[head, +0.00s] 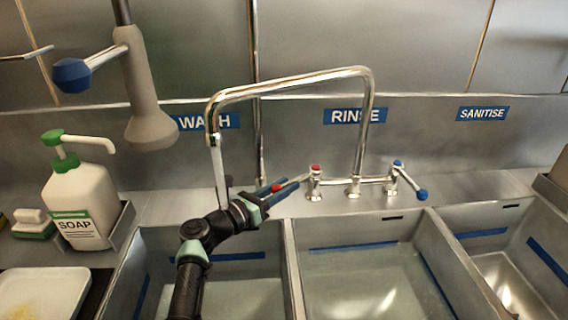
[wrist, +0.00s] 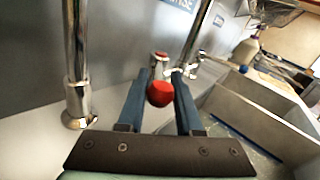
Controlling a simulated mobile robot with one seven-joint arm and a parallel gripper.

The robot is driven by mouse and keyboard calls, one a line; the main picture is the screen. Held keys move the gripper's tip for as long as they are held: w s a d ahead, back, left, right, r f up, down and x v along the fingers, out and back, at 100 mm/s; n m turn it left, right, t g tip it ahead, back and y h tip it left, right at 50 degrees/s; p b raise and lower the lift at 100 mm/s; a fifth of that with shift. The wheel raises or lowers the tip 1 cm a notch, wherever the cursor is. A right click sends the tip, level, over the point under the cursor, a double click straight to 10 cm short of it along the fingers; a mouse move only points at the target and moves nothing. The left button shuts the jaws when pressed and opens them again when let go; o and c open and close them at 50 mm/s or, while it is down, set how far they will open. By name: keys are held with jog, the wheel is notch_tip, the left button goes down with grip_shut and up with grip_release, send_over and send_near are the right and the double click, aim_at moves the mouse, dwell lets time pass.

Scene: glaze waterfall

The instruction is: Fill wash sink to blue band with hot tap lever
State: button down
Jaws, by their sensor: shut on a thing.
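My gripper (head: 287,186) is closed around the red knob of the hot tap lever (wrist: 160,93), which sits between its two blue fingers in the wrist view. The red-capped hot tap (head: 315,182) is just beyond the fingertips. The chrome spout (head: 212,125) hangs over the wash sink, and a pale, clear stream (head: 219,175) seems to fall from it. The wash sink (head: 270,238) has a blue band (head: 225,256) along its inner back wall. My arm hides part of the sink, and I cannot tell its water level.
The blue-knobbed cold tap (head: 422,195) stands right of the spout base. The rinse sink (head: 350,232) and sanitise sink (head: 485,220) lie to the right. A soap bottle (head: 80,205) stands at left. A grey spray head (head: 148,95) hangs above the back ledge.

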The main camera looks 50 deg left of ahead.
jog(key=c, duration=0.8)
grip_release()
jog(key=shift+c, duration=0.2)
jog(key=shift+s, duration=0.1)
jog(key=s, duration=1.2)
jog(key=shift+s+d+p, duration=0.25)
jog(key=shift+s+p, duration=0.15)
jog(key=shift+w, duration=0.1)
